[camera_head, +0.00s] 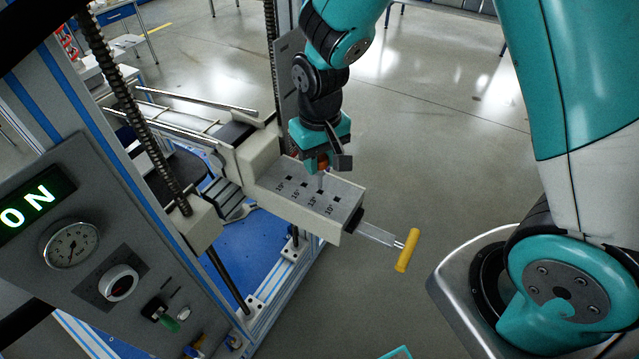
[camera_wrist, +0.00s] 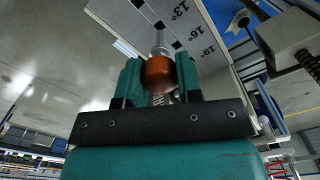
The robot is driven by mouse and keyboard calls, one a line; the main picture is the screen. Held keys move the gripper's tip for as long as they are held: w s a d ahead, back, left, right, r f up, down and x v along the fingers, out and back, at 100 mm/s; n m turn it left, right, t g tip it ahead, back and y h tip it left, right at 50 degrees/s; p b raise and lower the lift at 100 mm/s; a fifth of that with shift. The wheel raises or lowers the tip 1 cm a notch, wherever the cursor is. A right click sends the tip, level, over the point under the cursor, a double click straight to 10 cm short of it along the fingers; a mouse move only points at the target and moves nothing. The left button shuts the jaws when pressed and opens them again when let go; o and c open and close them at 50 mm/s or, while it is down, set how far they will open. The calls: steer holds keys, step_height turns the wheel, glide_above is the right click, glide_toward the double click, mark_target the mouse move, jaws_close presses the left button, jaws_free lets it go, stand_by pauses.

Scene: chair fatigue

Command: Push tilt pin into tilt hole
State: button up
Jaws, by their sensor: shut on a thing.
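The tilt pin has an orange ball knob (camera_wrist: 160,72) and a pale metal shaft (camera_wrist: 160,42). My gripper (camera_head: 320,163) is shut on the knob, with one teal finger on each side in the wrist view (camera_wrist: 160,80). The shaft points down at the grey plate (camera_head: 268,184) with a row of small dark square tilt holes and printed angle marks. In the wrist view the plate (camera_wrist: 215,15) shows marks 13°, 16° and 19°. The shaft's tip overlaps the row of holes there; I cannot tell whether it is inside one. The knob stands clear of the plate.
A clear bar with a yellow handle (camera_head: 407,250) sticks out from the plate block's right end. A control panel (camera_head: 85,260) with a lit ON display, gauge and knobs stands at left. A threaded column (camera_head: 135,110) rises beside the block. Open floor lies at right.

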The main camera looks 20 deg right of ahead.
step_height(320, 180, up, 4)
steer(key=p, duration=0.3)
steer(key=shift+r+p, duration=0.1)
steer(key=shift+p, duration=0.2)
steer(key=shift+d, duration=0.1)
